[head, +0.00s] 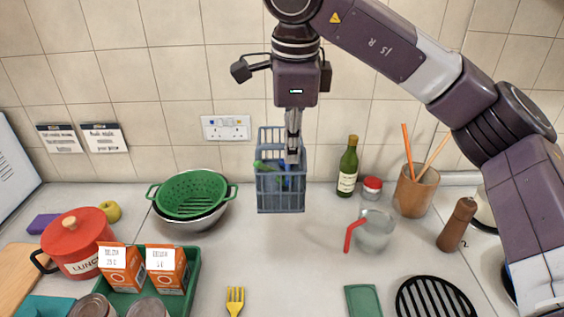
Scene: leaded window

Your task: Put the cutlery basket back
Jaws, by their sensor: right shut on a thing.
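The cutlery basket (280,199) is a blue-grey open-mesh caddy with a tall back and some green and blue pieces inside. It hangs upright in the middle of the head view, seemingly above the back of the worktop. My right gripper (292,158) comes down from above and is shut on the basket at its upper part. The exact grip point is partly hidden by the fingers. My left gripper is not in view.
A green colander (190,194) in a metal bowl stands left of the basket. A wine bottle (348,168), a red-lidded jar (372,188) and a glass jug (373,231) stand to the right. A yellow fork (235,300) lies in front. The worktop (270,255) beneath is mostly clear.

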